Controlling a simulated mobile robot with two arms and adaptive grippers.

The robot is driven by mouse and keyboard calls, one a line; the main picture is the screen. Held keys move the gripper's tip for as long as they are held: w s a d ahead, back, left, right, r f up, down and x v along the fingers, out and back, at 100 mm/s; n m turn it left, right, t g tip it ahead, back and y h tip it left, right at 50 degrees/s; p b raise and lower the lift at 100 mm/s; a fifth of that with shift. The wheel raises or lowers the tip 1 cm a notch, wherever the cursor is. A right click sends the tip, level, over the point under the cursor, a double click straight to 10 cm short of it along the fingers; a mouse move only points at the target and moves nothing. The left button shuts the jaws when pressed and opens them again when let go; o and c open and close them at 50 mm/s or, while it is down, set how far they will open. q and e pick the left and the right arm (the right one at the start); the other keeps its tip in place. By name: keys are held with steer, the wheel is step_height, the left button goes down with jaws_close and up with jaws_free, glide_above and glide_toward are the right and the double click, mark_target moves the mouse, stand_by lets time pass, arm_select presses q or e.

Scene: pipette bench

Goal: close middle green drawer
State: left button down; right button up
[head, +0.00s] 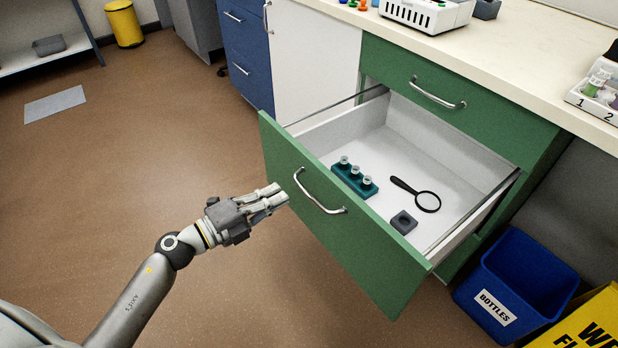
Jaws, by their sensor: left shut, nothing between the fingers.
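The middle green drawer (341,226) stands pulled far out of the green cabinet, with a silver bar handle (318,196) on its front. Inside it lie a teal rack (353,180) with small vials, a black magnifying glass (416,194) and a small dark grey block (404,222). My left gripper (277,197) is shut and empty. It appears just in front of the drawer face, left of the handle; I cannot tell whether it touches. My right gripper is not in view.
A closed green drawer (462,118) sits above, under the cream worktop (500,48). A blue bin (525,283) marked BOTTLES and a yellow sign (590,326) stand on the floor to the right. The brown floor (150,150) left of the drawer is clear.

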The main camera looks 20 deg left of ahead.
mark_target(319, 173)
arm_select(q)
steer(key=x, duration=0.9)
steer(key=shift+w+d, duration=0.2)
steer(key=shift+w, duration=0.1)
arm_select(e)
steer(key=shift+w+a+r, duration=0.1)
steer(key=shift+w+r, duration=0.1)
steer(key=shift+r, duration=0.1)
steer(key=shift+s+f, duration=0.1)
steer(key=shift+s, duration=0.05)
